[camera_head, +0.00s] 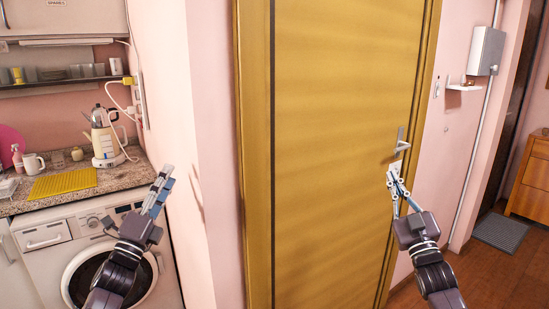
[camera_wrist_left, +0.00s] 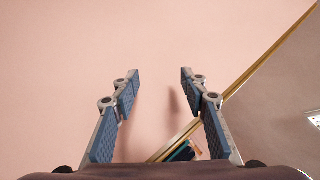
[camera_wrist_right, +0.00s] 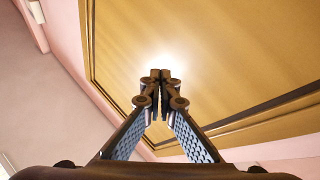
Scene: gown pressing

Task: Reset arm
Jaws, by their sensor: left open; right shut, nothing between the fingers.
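My left gripper (camera_head: 163,184) is raised in front of the pink wall corner, to the right of the washing machine. My right gripper (camera_head: 391,172) is raised in front of the closed yellow-brown door (camera_head: 335,120), just below the metal door handle (camera_head: 401,140) in the picture. In the right wrist view its fingertips (camera_wrist_right: 160,75) meet and nothing is between them. I cannot tell whether the right fingertips touch the door.
At left, a washing machine (camera_head: 60,240) stands under a counter (camera_head: 120,182) with a kettle (camera_head: 104,135), a white mug (camera_head: 33,163) and a yellow mat (camera_head: 62,184). At right are a grey wall box (camera_head: 487,50), a floor mat (camera_head: 500,232) and a wooden cabinet (camera_head: 530,180).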

